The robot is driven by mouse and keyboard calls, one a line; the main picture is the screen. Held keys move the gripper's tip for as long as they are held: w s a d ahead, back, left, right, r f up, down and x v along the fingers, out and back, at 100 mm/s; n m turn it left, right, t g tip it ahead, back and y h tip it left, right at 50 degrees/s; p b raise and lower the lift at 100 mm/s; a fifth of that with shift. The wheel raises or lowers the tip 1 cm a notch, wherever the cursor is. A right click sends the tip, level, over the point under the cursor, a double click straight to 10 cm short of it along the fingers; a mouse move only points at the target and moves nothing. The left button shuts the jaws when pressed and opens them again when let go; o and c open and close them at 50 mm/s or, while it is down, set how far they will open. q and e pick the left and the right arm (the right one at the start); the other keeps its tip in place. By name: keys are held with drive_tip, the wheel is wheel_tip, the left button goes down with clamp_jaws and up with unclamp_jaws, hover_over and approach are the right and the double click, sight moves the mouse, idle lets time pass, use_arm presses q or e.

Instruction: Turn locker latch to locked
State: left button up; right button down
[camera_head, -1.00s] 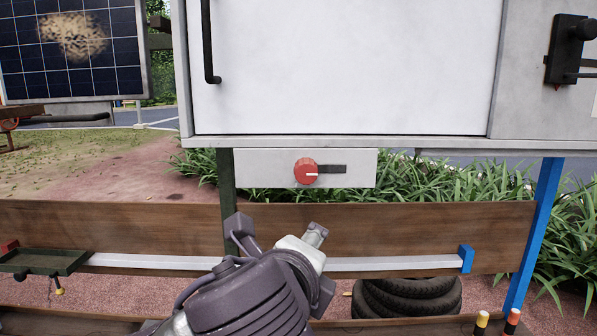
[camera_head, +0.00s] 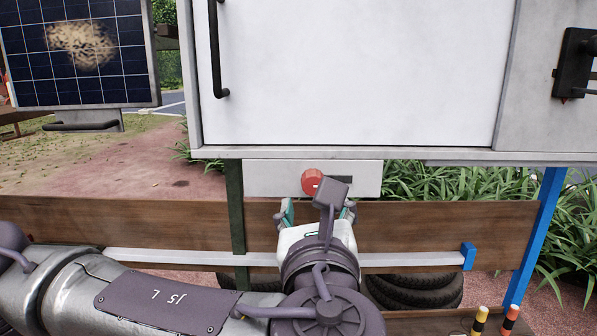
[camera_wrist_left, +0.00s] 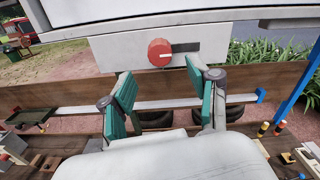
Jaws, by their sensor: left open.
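The locker (camera_head: 350,75) is a large white cabinet. Under its door a pale plate (camera_head: 265,178) carries a round red latch knob (camera_head: 312,181) with a white mark, and a dark bar lies to its right. The knob also shows in the left wrist view (camera_wrist_left: 160,53), with its white mark pointing right toward the dark bar (camera_wrist_left: 186,47). My left gripper (camera_head: 318,208) is open and empty, just below and in front of the knob; its teal-padded fingers (camera_wrist_left: 158,92) stand apart, one to each side below it. My wrist hides part of the plate in the head view. My right gripper is not in view.
A black door handle (camera_head: 217,55) hangs at the locker's left, and a black fixture (camera_head: 574,62) is at the right. A wooden board (camera_head: 440,222) with a pale rail (camera_head: 410,260) runs below the plate. A blue post (camera_head: 538,235) stands at right.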

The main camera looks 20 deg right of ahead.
sight(314, 188)
use_arm(q)
drive_tip(key=p+x, duration=0.2)
drive_tip(key=x, duration=0.3)
drive_tip(key=shift+w+r, duration=0.15)
drive_tip(key=shift+w, duration=0.1)
drive_tip(key=shift+w+d, duration=0.2)
drive_tip(key=shift+w, duration=0.25)
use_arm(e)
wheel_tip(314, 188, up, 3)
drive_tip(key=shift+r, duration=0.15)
